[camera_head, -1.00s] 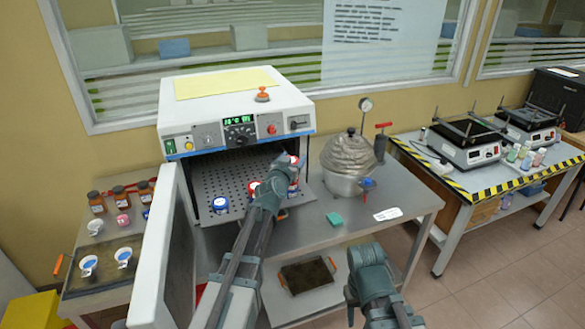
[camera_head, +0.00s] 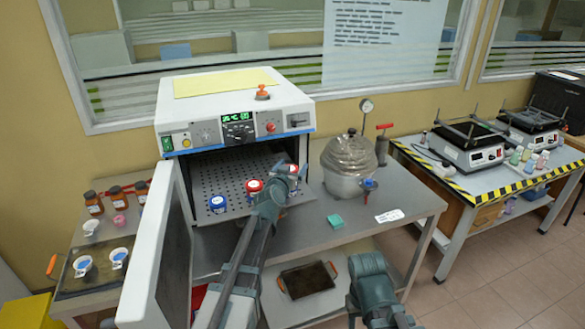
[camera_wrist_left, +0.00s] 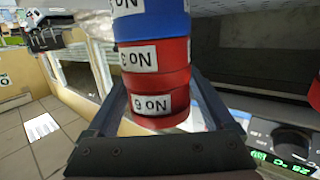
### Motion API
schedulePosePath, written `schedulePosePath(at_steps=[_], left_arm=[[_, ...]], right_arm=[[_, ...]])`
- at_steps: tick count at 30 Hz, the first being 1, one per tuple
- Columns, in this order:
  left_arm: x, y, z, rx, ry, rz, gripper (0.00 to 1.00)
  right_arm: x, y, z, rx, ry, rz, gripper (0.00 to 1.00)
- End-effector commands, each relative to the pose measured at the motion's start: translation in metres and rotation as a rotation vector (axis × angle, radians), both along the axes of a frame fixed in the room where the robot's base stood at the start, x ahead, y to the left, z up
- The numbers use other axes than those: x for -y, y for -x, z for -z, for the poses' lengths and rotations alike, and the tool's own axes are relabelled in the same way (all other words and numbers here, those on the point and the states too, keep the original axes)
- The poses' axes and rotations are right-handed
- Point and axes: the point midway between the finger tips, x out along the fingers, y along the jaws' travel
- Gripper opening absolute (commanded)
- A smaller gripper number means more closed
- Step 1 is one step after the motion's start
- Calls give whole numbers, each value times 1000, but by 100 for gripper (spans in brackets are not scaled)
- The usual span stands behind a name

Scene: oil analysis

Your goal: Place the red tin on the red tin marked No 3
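The stack of tins (camera_head: 294,198) stands at the right of the oven mouth in the head view, partly hidden by my left gripper (camera_head: 287,171). In the left wrist view, the red tin marked No 6 (camera_wrist_left: 158,104) lies against the red tin marked No 3 (camera_wrist_left: 150,57). A blue tin (camera_wrist_left: 150,22) is at the other side of No 3. My left gripper's fingers (camera_wrist_left: 157,90) flank the No 6 tin. Slim gaps seem to show beside it, so whether they press on it is unclear. Only part of my right arm shows; its gripper is not visible.
Another red tin (camera_head: 254,187) and a blue tin (camera_head: 217,203) stand left of my gripper. The white oven (camera_head: 232,105) has its door (camera_head: 150,262) open at left.

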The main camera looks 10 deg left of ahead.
Motion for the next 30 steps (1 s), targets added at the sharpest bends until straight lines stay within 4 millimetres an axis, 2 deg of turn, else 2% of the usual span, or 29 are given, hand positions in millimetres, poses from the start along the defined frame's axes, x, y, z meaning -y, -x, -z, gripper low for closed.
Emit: schedulePosePath(at_steps=[12, 17, 24, 30], left_arm=[[0, 0, -6, 0, 0, 0, 97], [-1, 30, -9, 0, 0, -1, 97], [-2, 82, -16, 0, 1, -1, 97], [-3, 107, -20, 0, 1, 0, 97]], right_arm=[[0, 0, -6, 0, 0, 0, 50], [0, 0, -9, 0, 0, 0, 50], [0, 0, -16, 0, 0, 0, 50], [0, 0, -20, 0, 0, 0, 50]])
